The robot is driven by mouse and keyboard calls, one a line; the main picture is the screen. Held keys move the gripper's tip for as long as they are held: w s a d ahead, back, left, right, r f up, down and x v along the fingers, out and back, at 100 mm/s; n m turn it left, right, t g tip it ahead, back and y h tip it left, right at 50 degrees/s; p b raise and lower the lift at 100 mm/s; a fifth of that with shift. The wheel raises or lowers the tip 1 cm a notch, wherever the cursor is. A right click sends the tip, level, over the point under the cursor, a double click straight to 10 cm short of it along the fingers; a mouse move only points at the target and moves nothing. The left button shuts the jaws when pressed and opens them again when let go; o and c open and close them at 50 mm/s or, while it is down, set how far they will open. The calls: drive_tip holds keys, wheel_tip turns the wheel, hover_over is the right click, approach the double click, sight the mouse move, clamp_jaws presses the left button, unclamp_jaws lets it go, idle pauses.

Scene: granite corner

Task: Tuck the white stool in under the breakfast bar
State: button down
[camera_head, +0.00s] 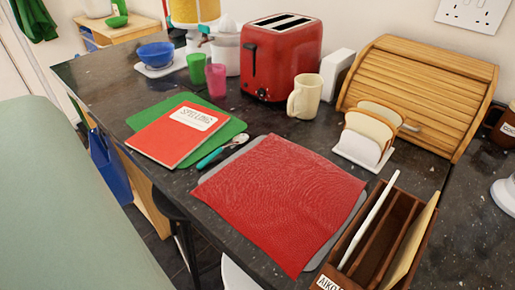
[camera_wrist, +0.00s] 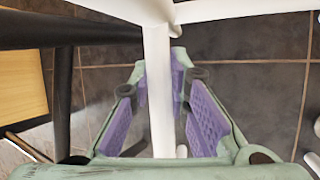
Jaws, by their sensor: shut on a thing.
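The white stool shows in the wrist view as a pale frame, with an upright bar (camera_wrist: 161,95) running down the middle and rails across the top. My gripper (camera_wrist: 170,82) has its purple-padded fingers on both sides of this bar and is shut on it. In the head view only a small white curved piece, likely the stool (camera_head: 236,278), shows at the bottom edge. The breakfast bar (camera_head: 400,200) is a dark speckled counter seen from above. The space under it is mostly hidden, so I cannot tell how far under the stool stands.
A black stool (camera_head: 172,205) stands at the counter's front edge, and its dark bars (camera_wrist: 63,100) are close left of my gripper. A red mat (camera_head: 285,200) and wooden letter rack (camera_head: 395,235) sit on the counter.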

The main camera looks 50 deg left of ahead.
drive_tip(key=shift+w+a+r, duration=0.1)
drive_tip(key=c, duration=1.4)
unclamp_jaws()
drive_tip(key=shift+c, duration=0.2)
drive_tip(key=v, duration=0.8)
